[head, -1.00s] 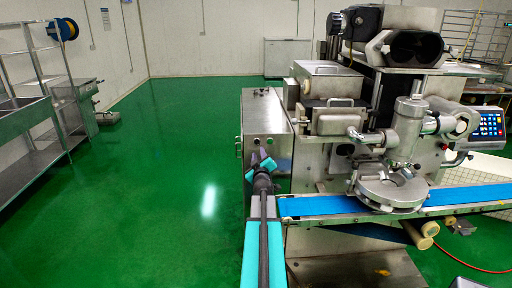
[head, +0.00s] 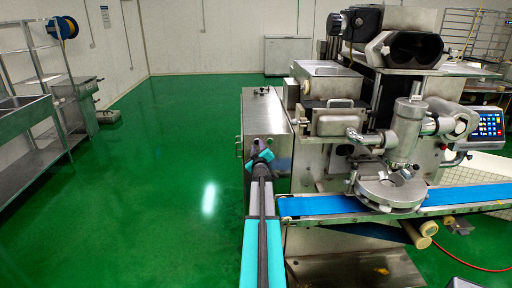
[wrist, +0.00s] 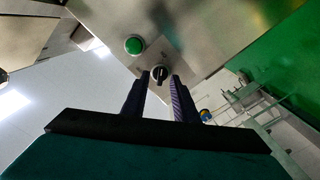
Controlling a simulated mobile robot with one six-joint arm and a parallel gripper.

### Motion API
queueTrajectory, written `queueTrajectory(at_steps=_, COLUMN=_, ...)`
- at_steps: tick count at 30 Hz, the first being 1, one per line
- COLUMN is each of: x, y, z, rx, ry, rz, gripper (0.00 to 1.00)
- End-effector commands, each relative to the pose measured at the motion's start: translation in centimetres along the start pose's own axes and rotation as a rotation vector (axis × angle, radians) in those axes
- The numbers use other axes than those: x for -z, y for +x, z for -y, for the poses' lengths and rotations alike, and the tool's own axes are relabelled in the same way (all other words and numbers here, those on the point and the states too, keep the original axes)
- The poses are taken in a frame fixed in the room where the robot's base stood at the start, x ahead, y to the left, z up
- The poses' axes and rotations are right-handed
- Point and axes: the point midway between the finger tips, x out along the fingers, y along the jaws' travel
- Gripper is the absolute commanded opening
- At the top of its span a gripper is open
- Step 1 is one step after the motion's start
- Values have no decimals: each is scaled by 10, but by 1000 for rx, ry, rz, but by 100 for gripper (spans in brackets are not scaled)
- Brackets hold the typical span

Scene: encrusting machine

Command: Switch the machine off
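The encrusting machine (head: 330,122) stands at the right of the head view, with a metal cabinet side (head: 262,110) facing my arm. In the wrist view a black rotary knob (wrist: 159,74) sits on a metal plate, with a green round button (wrist: 134,45) up and left of it. My gripper (wrist: 159,84) is open, with a finger on each side of the knob in the picture. I cannot tell whether the fingers touch it. In the head view my gripper (head: 261,146) is against or close to the cabinet, and it hides the knob.
A blue conveyor belt (head: 320,206) runs along the machine's front, right of my arm. Steel shelving (head: 40,130) stands at the left. The green floor (head: 160,180) between is clear.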

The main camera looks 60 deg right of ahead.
Motion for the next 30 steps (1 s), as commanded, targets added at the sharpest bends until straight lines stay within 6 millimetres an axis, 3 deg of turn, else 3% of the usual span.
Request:
queueTrajectory(at_steps=6, x=0, y=11, z=0, rx=0, ry=1, rz=0, gripper=27)
queueTrajectory(at_steps=17, x=0, y=12, z=0, rx=0, ry=1, rz=0, gripper=27)
queueTrajectory(at_steps=23, x=0, y=12, z=0, rx=0, ry=1, rz=0, gripper=0)
queueTrajectory(at_steps=26, x=0, y=12, z=0, rx=0, ry=1, rz=0, gripper=0)
queueTrajectory(at_steps=27, x=6, y=0, z=6, rx=1, ry=2, rz=-1, gripper=0)
queueTrajectory(at_steps=30, x=2, y=9, z=3, rx=1, ry=-4, rz=-1, gripper=0)
